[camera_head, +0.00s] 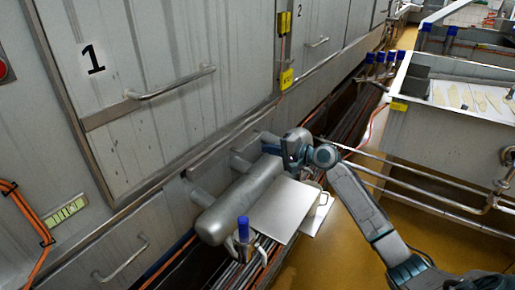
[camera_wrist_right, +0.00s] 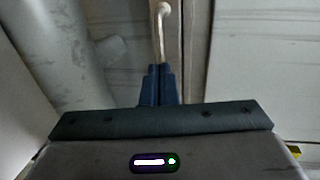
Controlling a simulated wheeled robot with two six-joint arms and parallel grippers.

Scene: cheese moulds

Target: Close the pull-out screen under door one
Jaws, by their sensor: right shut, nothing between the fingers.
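Door one (camera_head: 150,110) is the large grey panel marked 1, with a bar handle (camera_head: 170,84); it looks shut. Below it and to the right, a flat light metal sheet (camera_head: 275,208), which looks like the pull-out screen, sticks out from beneath a fat grey pipe over the floor. A small loop handle (camera_head: 323,199) shows at its right edge. My right gripper (camera_head: 270,145) is beyond the sheet, close to the wall, its blue fingers partly hidden. In the wrist view, the fingers (camera_wrist_right: 158,80) are shut and empty, with a pale bent rod (camera_wrist_right: 161,28) just beyond the tips. My left gripper is out of view.
The fat grey pipe (camera_head: 240,200) and a blue-capped fitting (camera_head: 243,229) stand beside the sheet. Cables and rails run along the wall's foot. A metal tank (camera_head: 440,130) stands at the right. Yellow floor (camera_head: 310,265) is open in front.

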